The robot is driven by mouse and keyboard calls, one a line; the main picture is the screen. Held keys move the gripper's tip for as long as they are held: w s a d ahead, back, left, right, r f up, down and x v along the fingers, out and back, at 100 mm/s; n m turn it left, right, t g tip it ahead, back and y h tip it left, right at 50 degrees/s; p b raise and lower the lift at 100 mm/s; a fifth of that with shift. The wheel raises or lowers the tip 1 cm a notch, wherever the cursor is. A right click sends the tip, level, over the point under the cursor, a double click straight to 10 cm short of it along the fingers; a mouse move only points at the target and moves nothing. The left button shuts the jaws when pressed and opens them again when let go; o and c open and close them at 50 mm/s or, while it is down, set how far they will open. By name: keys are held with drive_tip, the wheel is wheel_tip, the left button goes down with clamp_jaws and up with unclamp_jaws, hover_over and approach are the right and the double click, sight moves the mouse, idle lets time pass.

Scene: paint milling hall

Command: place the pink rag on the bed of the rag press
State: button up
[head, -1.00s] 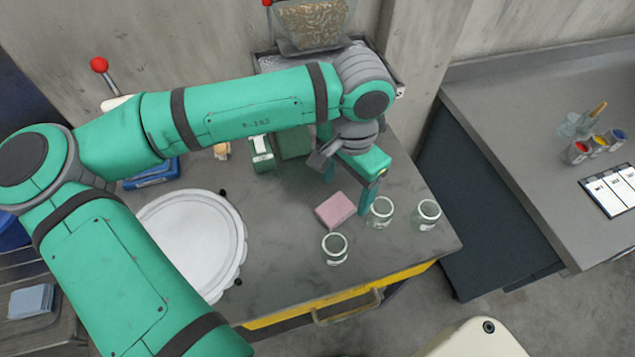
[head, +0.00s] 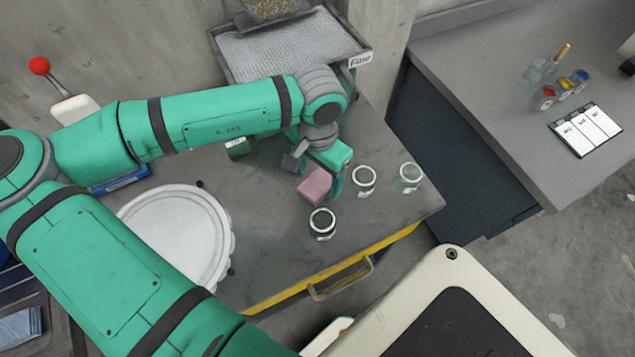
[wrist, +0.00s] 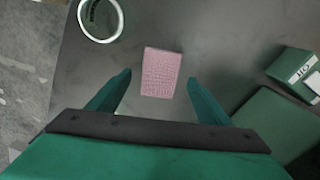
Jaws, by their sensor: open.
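The pink rag (head: 314,186) is a small folded block lying on the grey worktable, close to the glass jars. In the wrist view the pink rag (wrist: 161,72) lies ahead of and between my open fingers, touching neither. My gripper (wrist: 158,84) is open and empty. In the head view my gripper (head: 318,182) is beside the rag, with one green finger to its right; the other finger is mostly hidden. I cannot pick out the rag press with certainty; a red-knobbed lever (head: 39,66) stands at the upper left, its base partly hidden by my arm.
Three glass jars stand near the rag: one in front (head: 322,223), one to the right (head: 364,180), one farther right (head: 410,177). A green box labelled "oil" (wrist: 299,68) and a tray marked "Fine" (head: 285,50) are nearby.

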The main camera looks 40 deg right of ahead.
drive_tip(key=shift+f, duration=1)
drive_tip(key=c, duration=1.2)
